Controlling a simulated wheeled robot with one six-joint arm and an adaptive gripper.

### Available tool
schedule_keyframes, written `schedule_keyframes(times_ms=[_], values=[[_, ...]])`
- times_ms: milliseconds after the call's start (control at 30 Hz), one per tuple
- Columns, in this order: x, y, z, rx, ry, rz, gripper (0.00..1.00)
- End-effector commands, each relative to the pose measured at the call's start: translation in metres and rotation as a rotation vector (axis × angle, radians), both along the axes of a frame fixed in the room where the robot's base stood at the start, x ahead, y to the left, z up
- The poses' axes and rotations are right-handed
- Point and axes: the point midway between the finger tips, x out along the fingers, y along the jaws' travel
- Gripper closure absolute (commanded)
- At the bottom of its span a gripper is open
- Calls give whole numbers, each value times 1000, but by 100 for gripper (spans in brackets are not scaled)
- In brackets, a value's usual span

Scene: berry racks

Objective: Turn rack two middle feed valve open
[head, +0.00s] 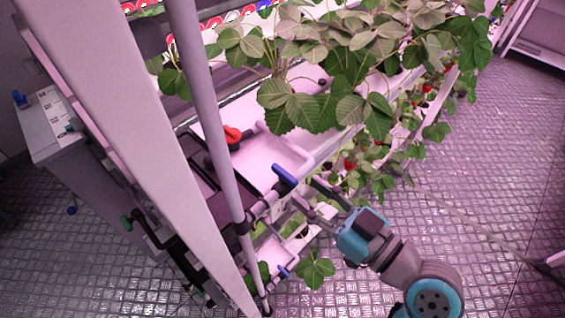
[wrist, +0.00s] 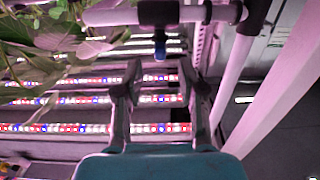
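A blue valve handle (head: 285,175) sits on a pipe fitting at the rack's end in the head view. A second blue handle (head: 284,271) is lower down. I cannot tell for certain which is the middle feed valve. In the wrist view a blue handle (wrist: 160,46) hangs from a black fitting on a pale pipe, beyond and roughly between my fingertips. My gripper (wrist: 160,88) is open, with nothing between its fingers. In the head view my gripper (head: 312,196) reaches from the right towards the rack's end, close to the upper blue handle and seemingly apart from it.
A grey upright pipe (head: 210,110) and a wide pale post (head: 110,110) stand left of the valves. A red handle (head: 232,135) is farther back. Strawberry leaves (head: 340,90) overhang the rack above my gripper.

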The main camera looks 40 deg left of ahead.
Motion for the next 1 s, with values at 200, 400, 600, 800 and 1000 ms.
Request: schedule_keyframes(times_ms=[200, 400, 600, 800, 1000], values=[[1, 37, 0, 1, 0, 4, 60], [5, 69, 0, 1, 1, 1, 60], [7, 89, 0, 1, 1, -1, 60], [7, 94, 0, 1, 2, -2, 60], [8, 94, 0, 1, 2, -3, 63]])
